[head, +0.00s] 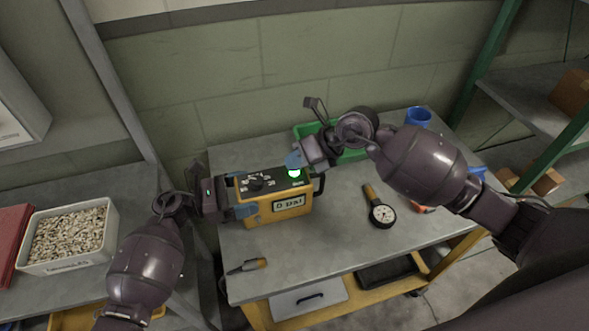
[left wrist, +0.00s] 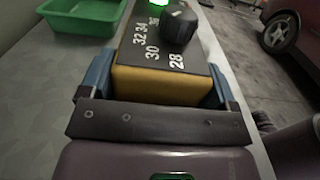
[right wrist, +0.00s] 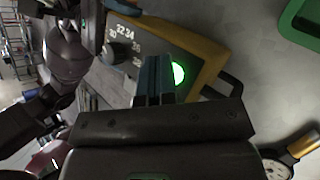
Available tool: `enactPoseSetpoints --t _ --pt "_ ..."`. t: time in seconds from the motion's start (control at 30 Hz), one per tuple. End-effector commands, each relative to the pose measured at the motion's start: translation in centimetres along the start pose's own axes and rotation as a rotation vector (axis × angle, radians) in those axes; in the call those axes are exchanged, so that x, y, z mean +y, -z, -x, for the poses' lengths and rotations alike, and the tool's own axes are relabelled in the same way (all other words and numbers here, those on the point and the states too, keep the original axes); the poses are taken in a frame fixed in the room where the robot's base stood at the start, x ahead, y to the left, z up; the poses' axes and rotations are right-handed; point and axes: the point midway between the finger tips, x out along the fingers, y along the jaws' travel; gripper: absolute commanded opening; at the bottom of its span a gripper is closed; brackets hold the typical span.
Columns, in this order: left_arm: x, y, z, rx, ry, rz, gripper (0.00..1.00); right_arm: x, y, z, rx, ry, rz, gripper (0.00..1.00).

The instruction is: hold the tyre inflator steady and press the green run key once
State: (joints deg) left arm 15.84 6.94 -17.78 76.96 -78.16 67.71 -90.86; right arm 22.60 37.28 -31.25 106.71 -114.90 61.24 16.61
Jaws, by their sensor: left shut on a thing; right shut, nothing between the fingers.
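The tyre inflator (head: 272,208) is a yellow box with a dark top, standing on the grey bench. Its front display reads 0 psi, and its top carries a black dial (left wrist: 180,27) with printed numbers. The green run key (head: 294,173) glows near the right end of the top; it also shows in the right wrist view (right wrist: 179,74). My left gripper (head: 243,197) is shut on the inflator's left end, its blue fingers on either side. My right gripper (head: 295,160) is shut and empty, its fingertips close beside the key; I cannot tell whether they touch it.
A green tray (head: 348,153) stands behind, with a blue cup (head: 418,116) to its right. A pressure gauge (head: 381,214) lies right of the inflator. A screwdriver-like tool (head: 247,266) lies near the front left. A bin of pellets (head: 68,237) stands on the left bench.

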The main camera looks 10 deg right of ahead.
Motion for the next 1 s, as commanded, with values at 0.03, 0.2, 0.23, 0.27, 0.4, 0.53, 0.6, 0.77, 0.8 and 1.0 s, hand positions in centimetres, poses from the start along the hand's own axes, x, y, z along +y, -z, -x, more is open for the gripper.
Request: enactPoseSetpoints --t 0.03,0.2,0.23,0.27,0.4,0.53,0.6,0.77,0.8,1.0 --pt "0.0 0.1 0.0 0.0 0.0 0.002 0.27 0.0 0.1 0.0 0.002 0.0 -0.001 0.0" --pt "0.0 0.1 0.0 0.0 0.0 0.003 0.27 0.0 0.0 0.1 0.002 0.0 0.0 0.0" --pt "0.0 0.1 0.0 0.0 0.0 0.003 0.27 0.1 0.0 0.1 0.002 0.0 0.0 0.0" --pt "0.0 0.0 0.0 0.0 0.0 0.003 0.27 0.1 -0.1 0.2 0.002 0.0 0.001 0.0" --pt "0.0 0.1 0.0 0.0 0.0 0.003 0.27 0.5 -0.4 0.6 0.001 0.0 0.002 0.0" --pt "0.0 0.1 0.0 0.0 0.0 0.003 0.27 0.7 -0.7 1.0 0.001 0.0 0.0 0.0" --pt "0.0 0.1 0.0 0.0 0.0 0.003 0.27 0.8 -0.8 1.1 0.001 0.0 0.0 0.0" --pt "0.0 0.1 0.0 0.0 0.0 0.003 0.27 0.8 -0.8 1.1 0.001 0.0 0.0 0.0" --pt "0.0 0.1 0.0 0.0 0.0 0.003 0.27 0.8 -0.8 1.1 0.001 0.0 0.0 0.0" --pt "0.0 0.1 0.0 0.0 0.0 0.002 0.27 1.0 -1.0 1.4 0.0 0.0 0.001 0.0"
